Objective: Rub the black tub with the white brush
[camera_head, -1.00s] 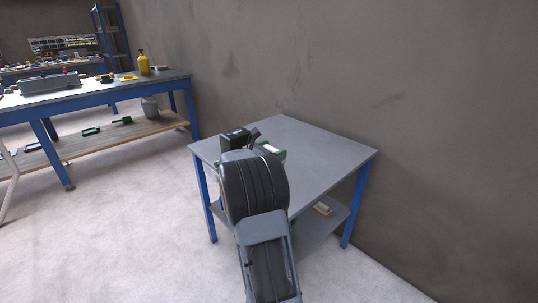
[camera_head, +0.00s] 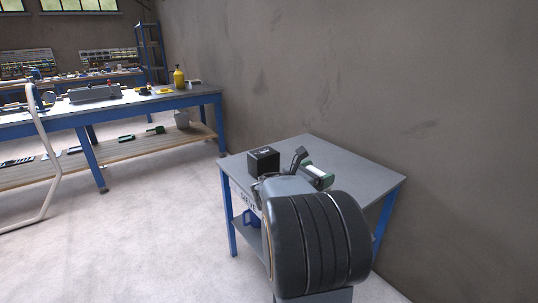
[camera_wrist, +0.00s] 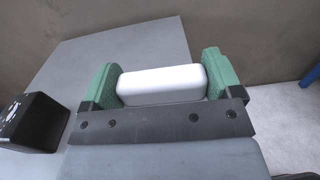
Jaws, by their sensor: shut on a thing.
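The black tub (camera_head: 263,160) stands on the grey-topped table, near its left edge. It also shows at the left of the wrist view (camera_wrist: 35,122), tilted by the camera angle. My gripper (camera_wrist: 160,80) is shut on the white brush (camera_wrist: 162,84), with a green finger at each end of it. Only a smooth white block shows of the brush; no bristles are visible. In the head view the white brush (camera_head: 318,172) is over the table, to the right of the tub and apart from it.
The table (camera_head: 360,178) stands close to a brown wall (camera_head: 420,80). Its top is clear toward the back and right. A long blue-framed workbench (camera_head: 150,105) with a yellow bottle (camera_head: 179,78) is at the left. Open floor lies between them.

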